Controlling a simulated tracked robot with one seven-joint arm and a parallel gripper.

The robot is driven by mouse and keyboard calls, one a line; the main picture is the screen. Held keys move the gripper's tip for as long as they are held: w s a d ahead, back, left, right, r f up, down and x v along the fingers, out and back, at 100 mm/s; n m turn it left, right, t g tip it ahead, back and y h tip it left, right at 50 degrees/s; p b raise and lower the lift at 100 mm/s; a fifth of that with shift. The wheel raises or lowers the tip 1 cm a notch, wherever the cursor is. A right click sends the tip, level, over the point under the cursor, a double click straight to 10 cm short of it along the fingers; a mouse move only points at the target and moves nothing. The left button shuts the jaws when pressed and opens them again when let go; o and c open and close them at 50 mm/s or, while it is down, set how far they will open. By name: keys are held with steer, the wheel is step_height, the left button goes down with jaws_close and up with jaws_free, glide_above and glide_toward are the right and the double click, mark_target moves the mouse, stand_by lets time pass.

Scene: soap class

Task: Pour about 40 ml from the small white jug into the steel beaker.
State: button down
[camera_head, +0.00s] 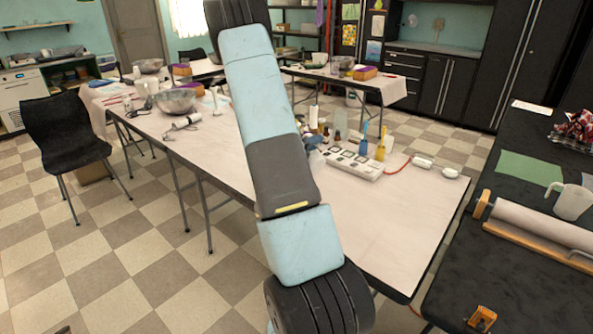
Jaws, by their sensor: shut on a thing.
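My arm crosses the middle of the view from top to bottom, and my gripper is not in view. A white jug (573,202) with a side handle stands upright on the black worktop at the right edge. I cannot tell whether it is the small white jug of the task. I cannot make out a steel beaker. My arm hides part of the pale-topped table, and anything behind it is hidden.
The pale table (395,230) has free room at its front right. A white tray with dark squares (352,164), bottles (381,146) and a steel bowl (176,101) stand farther back. A wooden-framed roller (540,225) and green mat (528,168) lie on the worktop.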

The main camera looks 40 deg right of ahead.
steer(key=shift+w+r+n+p, duration=0.75)
steer(key=shift+w+n+p, duration=0.15)
steer(key=shift+p, duration=0.1)
stand_by(1.6)
steer(key=s+f+m, duration=0.2)
steer(key=s, duration=0.1)
steer(key=shift+f+m, duration=0.3)
steer(key=shift+m, duration=0.1)
steer(key=shift+s+f+m, duration=0.15)
steer(key=shift+s+m, duration=0.05)
steer(key=shift+m, duration=0.2)
steer(key=shift+s, duration=0.15)
stand_by(0.4)
